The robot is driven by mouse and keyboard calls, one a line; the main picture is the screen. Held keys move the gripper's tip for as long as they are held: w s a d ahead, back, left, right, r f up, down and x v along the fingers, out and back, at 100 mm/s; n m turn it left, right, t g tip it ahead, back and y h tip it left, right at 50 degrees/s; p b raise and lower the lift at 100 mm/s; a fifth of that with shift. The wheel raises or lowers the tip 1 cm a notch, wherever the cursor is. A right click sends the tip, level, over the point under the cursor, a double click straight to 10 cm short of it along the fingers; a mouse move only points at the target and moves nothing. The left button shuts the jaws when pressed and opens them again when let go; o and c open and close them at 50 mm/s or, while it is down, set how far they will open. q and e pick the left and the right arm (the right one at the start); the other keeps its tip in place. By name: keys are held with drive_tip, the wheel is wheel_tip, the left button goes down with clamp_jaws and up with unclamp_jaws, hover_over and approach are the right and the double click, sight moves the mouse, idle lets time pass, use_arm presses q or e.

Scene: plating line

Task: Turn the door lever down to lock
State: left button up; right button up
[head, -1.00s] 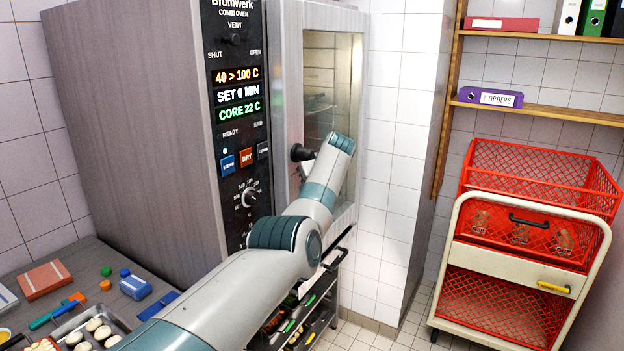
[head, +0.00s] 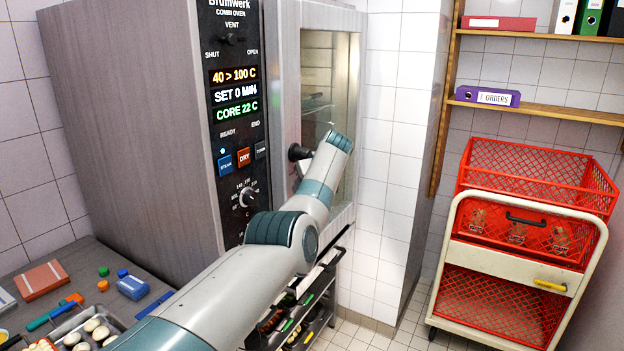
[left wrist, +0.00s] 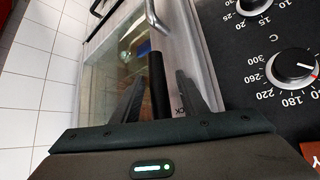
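The black door lever (head: 299,152) is on the front of the combi oven, beside the glass door (head: 326,85). In the head view my left forearm and wrist hide most of it. In the left wrist view the lever (left wrist: 158,85) stands between the two dark fingers of my left gripper (left wrist: 161,80). The fingers are apart, with a visible gap on the right side of the lever; the left finger is close to it, and I cannot tell if it touches. Part of a printed label shows beside the lever. My right gripper is out of view.
The oven's control panel (head: 233,75) with knobs and buttons is left of the door. A dark rack (head: 300,310) stands below the oven. A cart with red baskets (head: 520,245) stands at the right. A worktop with food and small items is at the lower left.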

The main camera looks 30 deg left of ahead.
use_arm(q)
drive_tip(key=b+v, duration=0.8)
drive_tip(key=v, duration=0.9)
drive_tip(key=shift+s+r, duration=0.1)
